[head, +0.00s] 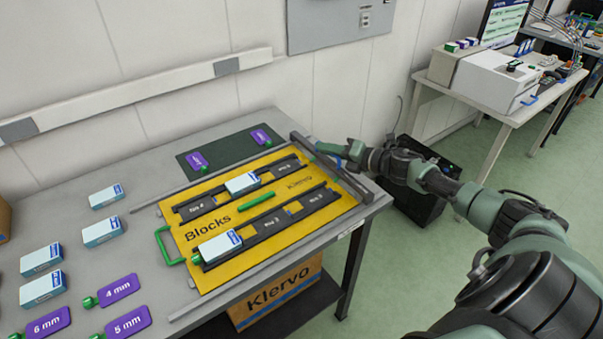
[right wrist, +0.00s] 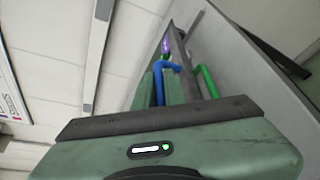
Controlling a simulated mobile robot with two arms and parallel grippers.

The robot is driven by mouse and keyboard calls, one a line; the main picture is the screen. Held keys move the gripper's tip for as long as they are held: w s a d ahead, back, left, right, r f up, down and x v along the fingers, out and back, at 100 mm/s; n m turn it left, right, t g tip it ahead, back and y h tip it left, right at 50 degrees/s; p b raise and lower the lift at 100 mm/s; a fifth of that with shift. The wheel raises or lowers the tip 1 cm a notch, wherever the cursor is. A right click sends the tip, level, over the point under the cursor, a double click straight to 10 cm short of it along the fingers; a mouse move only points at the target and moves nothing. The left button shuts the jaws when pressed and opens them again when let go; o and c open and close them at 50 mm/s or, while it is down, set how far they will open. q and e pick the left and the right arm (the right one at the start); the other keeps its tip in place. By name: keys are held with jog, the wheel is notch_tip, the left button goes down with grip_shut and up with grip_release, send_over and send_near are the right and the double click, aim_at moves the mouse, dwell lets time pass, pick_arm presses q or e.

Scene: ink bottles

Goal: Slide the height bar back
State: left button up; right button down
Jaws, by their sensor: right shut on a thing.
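The height bar (head: 332,168) is a long dark grey bar lying across the right end of the yellow board, between two grey side rails. My right gripper (head: 340,157) is at the bar, near its middle. In the right wrist view, its green fingers are shut on the bar's blue handle (right wrist: 168,67); the bar (right wrist: 180,50) runs away behind it. The yellow Blocks board (head: 182,238) carries two black tracks with a white-and-blue block (head: 242,184) in the back one and another block (head: 220,247) in the front one. My left gripper is not in view.
A green handle (head: 163,246) is at the board's left end. Purple tags, such as the 4 mm tag (head: 120,289), and several loose blocks lie on the left of the table. A dark mat (head: 228,152) lies behind the board. The wall is close behind.

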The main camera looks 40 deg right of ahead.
jog(key=d+b, duration=0.2)
jog(key=d, duration=0.2)
jog(key=shift+d+f, duration=0.15)
jog(key=shift+f, duration=0.05)
jog(key=shift+d+r+b, duration=0.15)
jog(key=shift+d+b, duration=0.15)
jog(key=shift+d, duration=0.15)
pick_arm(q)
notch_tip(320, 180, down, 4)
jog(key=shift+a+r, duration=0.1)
pick_arm(e)
jog(key=shift+r, duration=0.1)
jog(key=c, duration=1.8)
grip_release()
jog(key=shift+o, duration=0.2)
jog(key=shift+d, duration=0.2)
